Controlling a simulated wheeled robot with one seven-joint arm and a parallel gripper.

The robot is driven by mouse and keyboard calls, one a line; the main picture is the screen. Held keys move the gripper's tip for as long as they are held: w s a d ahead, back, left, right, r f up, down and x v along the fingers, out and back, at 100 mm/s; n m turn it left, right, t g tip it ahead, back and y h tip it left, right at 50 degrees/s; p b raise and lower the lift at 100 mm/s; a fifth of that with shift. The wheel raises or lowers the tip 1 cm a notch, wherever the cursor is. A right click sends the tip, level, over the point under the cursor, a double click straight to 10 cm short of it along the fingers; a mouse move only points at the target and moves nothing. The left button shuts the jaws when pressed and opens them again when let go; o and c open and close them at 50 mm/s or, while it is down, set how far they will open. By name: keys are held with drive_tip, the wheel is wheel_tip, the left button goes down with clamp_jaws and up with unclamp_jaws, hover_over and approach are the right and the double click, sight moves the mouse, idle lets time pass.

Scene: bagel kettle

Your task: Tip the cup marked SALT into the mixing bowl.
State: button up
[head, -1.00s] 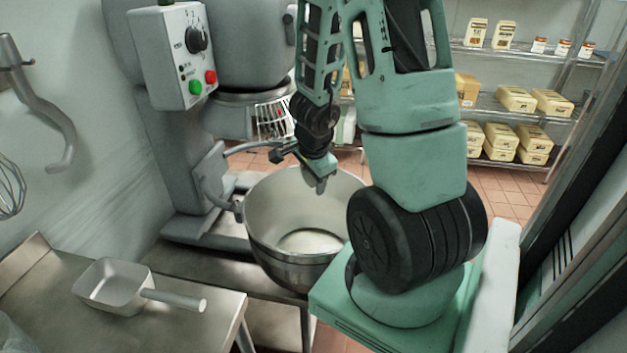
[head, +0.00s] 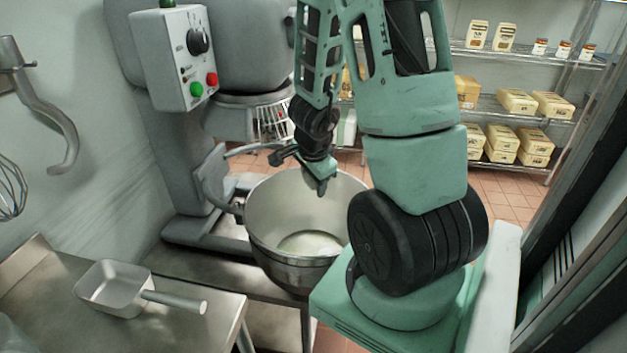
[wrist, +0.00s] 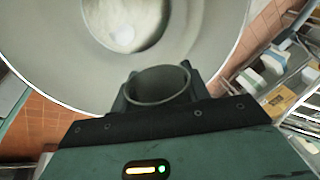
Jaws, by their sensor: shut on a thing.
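The steel mixing bowl (head: 268,205) stands at the mixer, with pale contents (head: 312,243) at its bottom. In the wrist view the bowl (wrist: 60,60) fills the upper part, with a whitish mound in it. My gripper (head: 320,185) is over the bowl's far side in the head view. In the wrist view it (wrist: 158,90) is shut on a small grey cup (wrist: 158,84), whose round mouth shows. No marking on the cup is readable. The cup's contents cannot be made out, and in the head view the cup cannot be told apart from the gripper.
The grey mixer (head: 175,120) stands just left of the bowl. A metal scoop (head: 115,285) lies on the steel table (head: 60,310) at lower left. A wire shelf (head: 480,100) with several boxes is at the back right.

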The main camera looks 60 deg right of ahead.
idle(0.4)
drive_tip(key=shift+s+d+t+y, duration=0.1)
drive_tip(key=shift+d+t+y, duration=0.15)
drive_tip(key=shift+y, duration=0.35)
drive_tip(key=y, duration=0.1)
drive_tip(key=t+y+b, duration=0.1)
drive_tip(key=y, duration=0.1)
drive_tip(key=shift+d+f+m+t, duration=0.1)
drive_tip(key=shift+f+m+t, duration=0.15)
drive_tip(key=shift+m, duration=0.15)
drive_tip(key=t+y, duration=0.1)
drive_tip(key=y, duration=0.1)
drive_tip(key=y+b, duration=0.1)
drive_tip(key=y, duration=0.1)
drive_tip(key=shift+s+d+f+m+t, duration=0.15)
drive_tip(key=shift+m+t, duration=0.15)
drive_tip(key=shift+t, duration=0.1)
drive_tip(key=shift+t+y, duration=0.3)
drive_tip(key=shift+y, duration=0.4)
drive_tip(key=s+a+m+t+y+b, duration=0.1)
drive_tip(key=s+a+t+y+b, duration=0.1)
drive_tip(key=s+a+y, duration=0.4)
drive_tip(key=s+a+r+t, duration=0.1)
drive_tip(key=s+a, duration=0.1)
drive_tip(key=s, duration=0.2)
drive_tip(key=shift+a+b, duration=0.2)
drive_tip(key=shift+b, duration=0.15)
